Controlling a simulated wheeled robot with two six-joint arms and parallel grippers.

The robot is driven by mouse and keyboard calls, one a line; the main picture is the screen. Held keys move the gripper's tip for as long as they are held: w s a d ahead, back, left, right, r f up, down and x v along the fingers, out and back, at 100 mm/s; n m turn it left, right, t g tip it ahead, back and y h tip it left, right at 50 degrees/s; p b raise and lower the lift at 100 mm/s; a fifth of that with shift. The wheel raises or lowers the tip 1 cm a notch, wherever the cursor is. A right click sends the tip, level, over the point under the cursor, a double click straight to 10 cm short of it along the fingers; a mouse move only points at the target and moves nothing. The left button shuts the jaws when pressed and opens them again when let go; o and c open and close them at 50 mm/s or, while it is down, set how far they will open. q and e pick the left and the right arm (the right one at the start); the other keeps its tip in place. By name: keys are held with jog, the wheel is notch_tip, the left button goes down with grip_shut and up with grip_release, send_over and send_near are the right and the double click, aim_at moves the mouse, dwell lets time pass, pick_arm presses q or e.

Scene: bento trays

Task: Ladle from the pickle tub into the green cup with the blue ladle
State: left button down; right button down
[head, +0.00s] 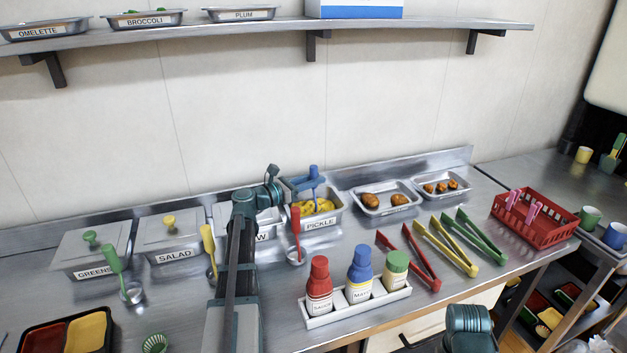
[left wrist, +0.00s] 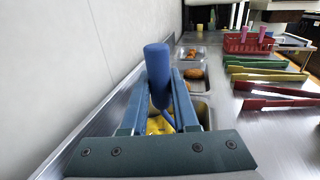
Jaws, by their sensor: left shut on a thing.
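The blue ladle (head: 314,173) stands upright with its lower end in the pickle tub (head: 339,215), which holds yellow pickle slices. My left gripper (head: 303,184) is shut on the ladle's handle, above the tub. The left wrist view shows the blue handle (left wrist: 158,75) between the two fingers, with yellow pickle below; the ladle's bowl is hidden. A small green fluted cup (head: 155,343) sits on the counter at the bottom edge, left of my arm. My right gripper is out of view; only a part of my right arm shows at the bottom right.
A red ladle (head: 296,222) stands left of the pickle tub. A sauce bottle rack (head: 345,312) stands in front. Red, yellow and green tongs (head: 481,236) lie to the right. A dark bento tray (head: 113,326) is at lower left. A shelf (head: 270,32) runs above.

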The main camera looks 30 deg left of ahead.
pick_arm(q)
jog(key=shift+r, duration=0.15)
dwell(0.3)
notch_tip(320, 180, up, 10)
jog(key=p, duration=1)
jog(key=shift+f, duration=0.2)
